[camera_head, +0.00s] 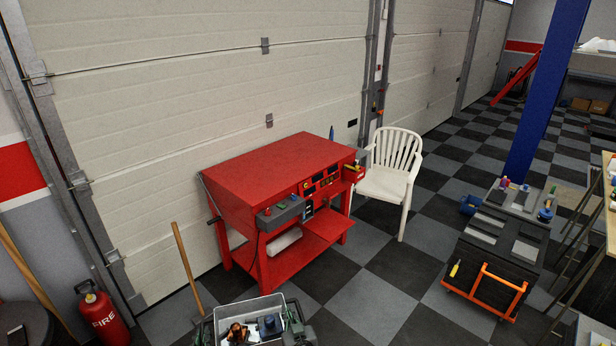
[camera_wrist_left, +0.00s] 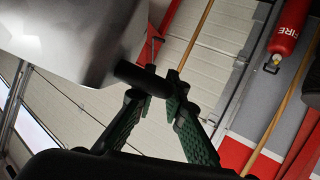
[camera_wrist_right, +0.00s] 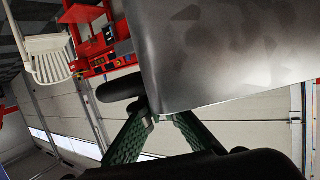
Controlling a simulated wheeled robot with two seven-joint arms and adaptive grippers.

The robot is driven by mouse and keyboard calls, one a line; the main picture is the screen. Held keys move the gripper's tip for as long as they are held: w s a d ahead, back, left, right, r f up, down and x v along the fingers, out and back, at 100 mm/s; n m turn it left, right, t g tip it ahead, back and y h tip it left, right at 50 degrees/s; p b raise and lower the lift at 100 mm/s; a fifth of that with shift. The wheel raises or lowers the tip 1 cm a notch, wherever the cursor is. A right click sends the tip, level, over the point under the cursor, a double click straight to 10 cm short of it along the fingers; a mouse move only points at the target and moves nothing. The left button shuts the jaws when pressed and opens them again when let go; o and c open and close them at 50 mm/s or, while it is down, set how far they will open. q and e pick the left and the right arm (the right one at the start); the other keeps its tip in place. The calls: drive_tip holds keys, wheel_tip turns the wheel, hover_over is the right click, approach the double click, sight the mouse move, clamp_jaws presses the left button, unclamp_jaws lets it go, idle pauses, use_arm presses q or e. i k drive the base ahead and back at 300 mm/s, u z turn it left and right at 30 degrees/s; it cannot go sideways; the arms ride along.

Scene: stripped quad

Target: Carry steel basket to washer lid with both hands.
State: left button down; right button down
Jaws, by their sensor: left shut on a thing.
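The steel basket (camera_head: 281,300) is a grey open box at the bottom of the head view, with brown, white and dark parts inside. Its smooth metal side fills the upper left of the left wrist view (camera_wrist_left: 75,45) and the upper right of the right wrist view (camera_wrist_right: 225,50). My left gripper (camera_head: 204,328) is shut on the dark handle (camera_wrist_left: 140,77) at its left end. My right gripper (camera_head: 298,328) appears shut on the handle (camera_wrist_right: 120,87) at the right end. The basket looks about level. The washer lid (camera_head: 270,165) is the bare red top of the red washer beyond the basket.
A white plastic chair (camera_head: 393,170) stands right of the washer. A black cart (camera_head: 495,265) with an orange handle is further right. A wooden-handled tool (camera_head: 184,255) and a fire extinguisher (camera_head: 101,315) are at left. Checkered floor is clear between washer and cart.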

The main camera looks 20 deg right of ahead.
sight(291, 163)
drive_tip(key=z, duration=0.3)
drive_tip(key=i, duration=1.9)
drive_tip(key=z, duration=0.2)
